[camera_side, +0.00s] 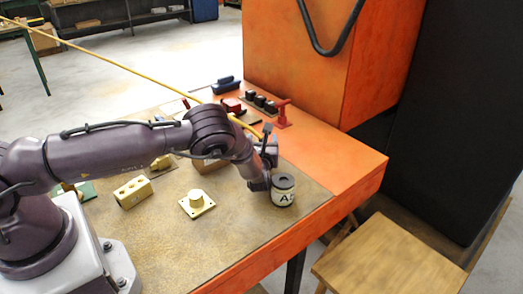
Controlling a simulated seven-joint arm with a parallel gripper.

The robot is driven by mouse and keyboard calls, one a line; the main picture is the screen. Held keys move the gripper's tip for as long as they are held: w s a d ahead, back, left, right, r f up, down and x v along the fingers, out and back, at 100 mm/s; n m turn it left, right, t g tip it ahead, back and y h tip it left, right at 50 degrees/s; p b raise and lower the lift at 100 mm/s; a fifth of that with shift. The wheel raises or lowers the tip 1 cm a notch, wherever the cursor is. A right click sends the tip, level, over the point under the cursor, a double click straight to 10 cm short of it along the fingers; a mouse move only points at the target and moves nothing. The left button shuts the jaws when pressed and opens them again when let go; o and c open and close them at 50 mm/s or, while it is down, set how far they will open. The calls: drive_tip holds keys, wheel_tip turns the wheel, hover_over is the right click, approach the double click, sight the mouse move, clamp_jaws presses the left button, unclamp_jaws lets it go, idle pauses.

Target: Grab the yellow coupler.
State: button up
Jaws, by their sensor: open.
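A brass-yellow piece with a square flange and a round boss (197,205) lies on the worktop, left of my gripper. I cannot tell for sure which one is the coupler. My gripper (262,184) is open, low over the worktop, close to the left side of a labelled can (284,192). Its fingertips are small and partly hidden, and I cannot tell whether they touch the can.
A tan mat (235,240) covers the front of the orange bench (345,172). Red and black items, including a red stand (282,115), stand behind my arm. An orange cabinet (310,65) rises at the back. A long yellow line (110,62) crosses above the arm. A wooden stool (390,260) stands right.

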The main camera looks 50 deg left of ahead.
drive_tip(key=shift+w+a, duration=0.15)
drive_tip(key=c, duration=1)
drive_tip(key=shift+c, duration=0.2)
drive_tip(key=shift+r, duration=0.15)
